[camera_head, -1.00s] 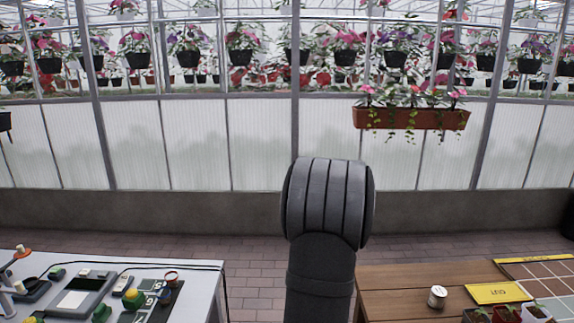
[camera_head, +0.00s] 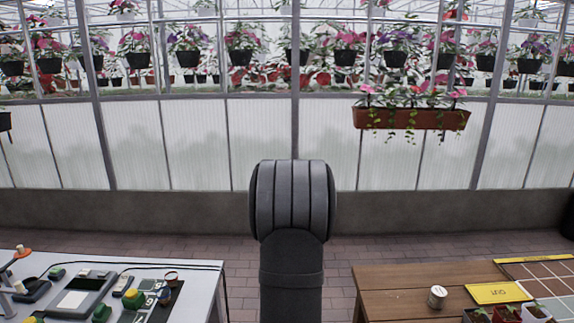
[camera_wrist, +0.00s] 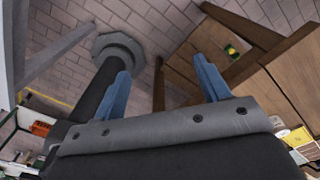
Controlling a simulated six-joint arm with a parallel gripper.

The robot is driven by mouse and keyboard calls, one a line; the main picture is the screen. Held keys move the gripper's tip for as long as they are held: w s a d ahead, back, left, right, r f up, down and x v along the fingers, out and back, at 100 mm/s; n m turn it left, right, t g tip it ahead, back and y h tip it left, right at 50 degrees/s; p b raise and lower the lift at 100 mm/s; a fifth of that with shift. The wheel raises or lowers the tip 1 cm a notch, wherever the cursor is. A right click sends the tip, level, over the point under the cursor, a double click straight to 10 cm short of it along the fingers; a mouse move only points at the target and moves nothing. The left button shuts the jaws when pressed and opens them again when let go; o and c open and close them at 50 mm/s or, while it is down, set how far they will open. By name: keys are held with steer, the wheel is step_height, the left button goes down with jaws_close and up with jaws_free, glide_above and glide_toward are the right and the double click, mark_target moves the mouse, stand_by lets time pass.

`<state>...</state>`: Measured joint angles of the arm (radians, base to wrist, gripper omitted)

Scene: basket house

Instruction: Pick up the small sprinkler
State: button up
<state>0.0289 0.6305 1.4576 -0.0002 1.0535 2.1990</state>
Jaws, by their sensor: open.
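My gripper (camera_wrist: 162,70) shows in the wrist view as two blue fingers set wide apart, with nothing between them. It is open over the brick floor, between a dark column and the wooden table. I cannot make out a small sprinkler for certain in either view. A small green and yellow thing (camera_wrist: 232,50) shows against the wood in the wrist view, too small to identify. In the head view only my dark arm is seen, and the fingers are hidden.
A white table (camera_head: 205,275) at left holds a grey device (camera_head: 82,296), green and yellow knobs and cables. Brick floor lies between the tables.

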steer(key=shift+o, duration=0.4)
step_height(320, 180, up, 5)
steer(key=m+t+y, duration=0.1)
steer(key=m+y, duration=0.3)
steer(key=m, duration=2.7)
glide_above(133, 292)
steer(key=s+d, duration=0.2)
steer(key=d, duration=0.4)
steer(key=x, duration=1.1)
steer(key=shift+a, duration=0.45)
steer(key=shift+w+x, duration=0.15)
steer(key=shift+x, duration=1.25)
steer(key=shift+w+x, duration=0.2)
steer(key=shift+x, duration=1.25)
